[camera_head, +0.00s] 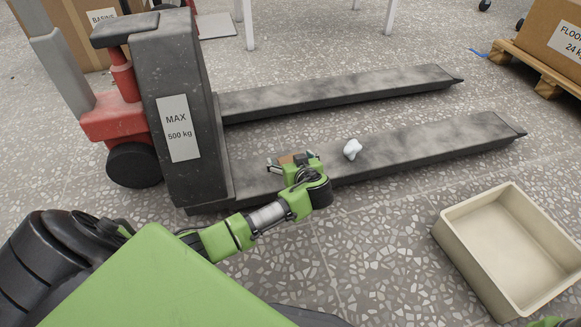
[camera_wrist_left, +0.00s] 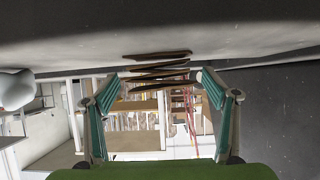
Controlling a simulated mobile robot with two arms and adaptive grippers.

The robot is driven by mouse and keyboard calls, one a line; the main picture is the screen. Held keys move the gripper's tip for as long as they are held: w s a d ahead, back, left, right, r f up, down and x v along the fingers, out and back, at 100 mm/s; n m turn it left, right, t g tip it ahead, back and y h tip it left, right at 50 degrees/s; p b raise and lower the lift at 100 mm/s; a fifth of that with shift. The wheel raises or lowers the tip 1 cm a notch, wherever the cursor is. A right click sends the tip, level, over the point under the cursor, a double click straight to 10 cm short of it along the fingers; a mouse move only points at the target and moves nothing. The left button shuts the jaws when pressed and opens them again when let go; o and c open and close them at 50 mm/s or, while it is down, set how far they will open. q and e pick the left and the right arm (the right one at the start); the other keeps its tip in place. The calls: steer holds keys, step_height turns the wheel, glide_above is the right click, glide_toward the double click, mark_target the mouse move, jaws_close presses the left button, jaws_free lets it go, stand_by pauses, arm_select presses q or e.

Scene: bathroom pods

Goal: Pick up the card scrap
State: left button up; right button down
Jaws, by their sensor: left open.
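The card scrap (camera_head: 291,159) is a small brown piece on the near fork of the pallet truck, partly hidden by my gripper. In the left wrist view the card scrap (camera_wrist_left: 158,72) shows as a brown zigzag-folded strip between the fingertips, close to the grey fork surface. My left gripper (camera_head: 293,162) is over the near fork at the scrap. In the left wrist view, my left gripper (camera_wrist_left: 161,84) is open, with one green-padded finger on each side of the scrap and gaps visible.
A white lump (camera_head: 352,149) lies on the near fork (camera_head: 440,146), just right of the gripper; it also shows in the left wrist view (camera_wrist_left: 15,90). An empty beige bin (camera_head: 456,239) stands on the floor at right. The truck's upright body (camera_head: 178,85) stands left.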

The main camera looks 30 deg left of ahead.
arm_select(q)
steer(key=c, duration=1.1)
steer(key=shift+r, duration=0.1)
